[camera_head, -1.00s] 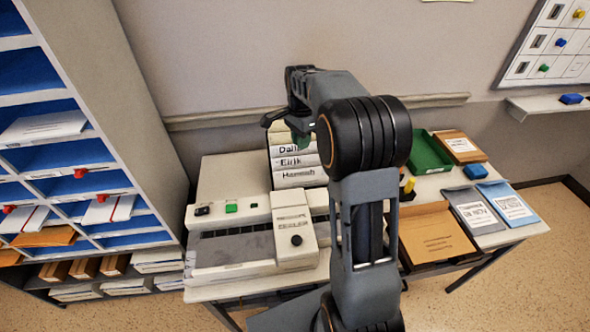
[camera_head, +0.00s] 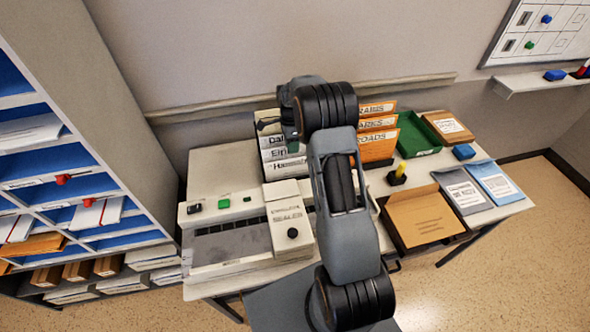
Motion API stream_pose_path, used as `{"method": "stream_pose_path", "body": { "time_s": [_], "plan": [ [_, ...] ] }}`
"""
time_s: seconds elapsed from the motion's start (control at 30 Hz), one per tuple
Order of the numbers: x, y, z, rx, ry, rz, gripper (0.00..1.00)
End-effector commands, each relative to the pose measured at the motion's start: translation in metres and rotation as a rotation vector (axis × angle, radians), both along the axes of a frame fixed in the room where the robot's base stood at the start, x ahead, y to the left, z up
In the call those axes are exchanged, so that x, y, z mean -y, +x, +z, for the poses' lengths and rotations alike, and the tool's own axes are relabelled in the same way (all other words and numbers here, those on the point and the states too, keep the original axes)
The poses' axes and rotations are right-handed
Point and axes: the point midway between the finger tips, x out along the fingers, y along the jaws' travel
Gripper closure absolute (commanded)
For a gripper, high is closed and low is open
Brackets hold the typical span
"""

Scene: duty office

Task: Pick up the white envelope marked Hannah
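The white envelope marked Hannah (camera_head: 283,169) stands upright at the front of a stack of white envelopes on the table. Only the start of its name shows now, because my arm covers its right side. Behind it stand the white envelopes marked Eirik (camera_head: 278,154) and one whose name starts with "Dal" (camera_head: 276,141). My gripper (camera_head: 282,130) is over the white stack, seen from behind and mostly hidden by my wrist. I cannot make out its fingers clearly, nor whether they touch an envelope.
Orange folders (camera_head: 378,136) stand just right of the white envelopes. A sealer machine (camera_head: 287,222) sits in front. A green tray (camera_head: 417,137), a brown box (camera_head: 425,213) and blue and grey folders (camera_head: 494,180) lie on the right. A pigeonhole shelf (camera_head: 118,120) stands at left.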

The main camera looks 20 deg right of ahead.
Motion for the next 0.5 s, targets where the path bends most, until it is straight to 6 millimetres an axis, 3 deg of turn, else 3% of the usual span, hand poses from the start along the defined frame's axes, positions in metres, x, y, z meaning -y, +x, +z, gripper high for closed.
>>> {"method": "stream_pose_path", "body": {
  "time_s": [0.5],
  "plan": [
    [0.002,-0.009,-0.050,-0.001,0.001,-0.003,0.82]
  ]
}}
